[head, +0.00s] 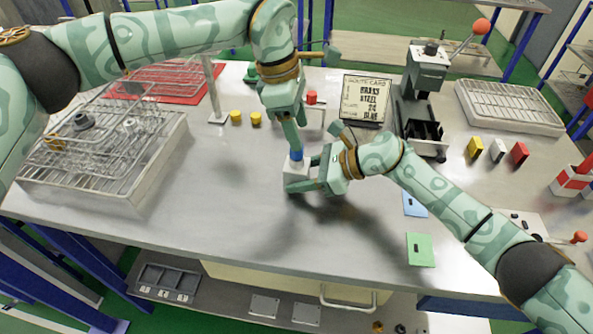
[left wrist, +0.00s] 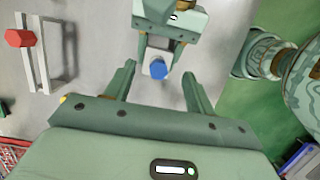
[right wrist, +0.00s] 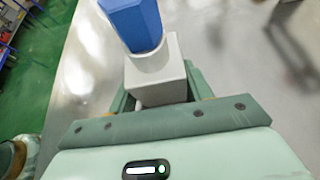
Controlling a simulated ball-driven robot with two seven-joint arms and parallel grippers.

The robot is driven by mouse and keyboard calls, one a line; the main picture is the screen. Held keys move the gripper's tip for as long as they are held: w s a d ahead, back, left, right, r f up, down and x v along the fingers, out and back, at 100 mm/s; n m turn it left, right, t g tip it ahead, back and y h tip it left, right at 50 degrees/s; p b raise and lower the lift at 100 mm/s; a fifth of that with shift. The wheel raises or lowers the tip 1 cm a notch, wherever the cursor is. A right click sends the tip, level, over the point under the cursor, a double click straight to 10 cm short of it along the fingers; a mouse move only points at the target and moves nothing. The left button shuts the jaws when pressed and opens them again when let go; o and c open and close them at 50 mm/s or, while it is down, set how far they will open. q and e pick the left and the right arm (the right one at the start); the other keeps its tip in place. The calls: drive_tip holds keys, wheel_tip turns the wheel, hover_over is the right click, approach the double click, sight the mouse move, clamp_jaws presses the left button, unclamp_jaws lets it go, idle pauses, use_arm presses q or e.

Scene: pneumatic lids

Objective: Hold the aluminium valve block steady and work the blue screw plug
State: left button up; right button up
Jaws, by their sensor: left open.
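The pale valve block (head: 297,170) is held above the bench's middle, with the blue screw plug (head: 296,155) upright in its top. The right wrist view shows the block (right wrist: 157,80) between my right fingers and the faceted plug (right wrist: 134,22) on a light collar. My right gripper (head: 309,179) is shut on the block from the right. My left gripper (head: 294,146) points down at the plug from above. In the left wrist view its open fingers (left wrist: 158,72) lie on either side of the plug (left wrist: 160,70), with gaps. I cannot tell how far the fingertips reach down around it.
A red hex piece (head: 311,98) sits on a small stand behind, beside a printed card (head: 367,98). A wire basket (head: 95,150) and yellow caps (head: 236,117) are left. A lever press (head: 425,75) and coloured blocks (head: 519,153) are right.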

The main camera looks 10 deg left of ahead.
drive_tip(key=shift+r, duration=0.1)
drive_tip(key=c, duration=0.4)
drive_tip(key=shift+o, duration=0.2)
drive_tip(key=shift+s+f, duration=0.15)
drive_tip(key=shift+f, duration=0.3)
idle(0.5)
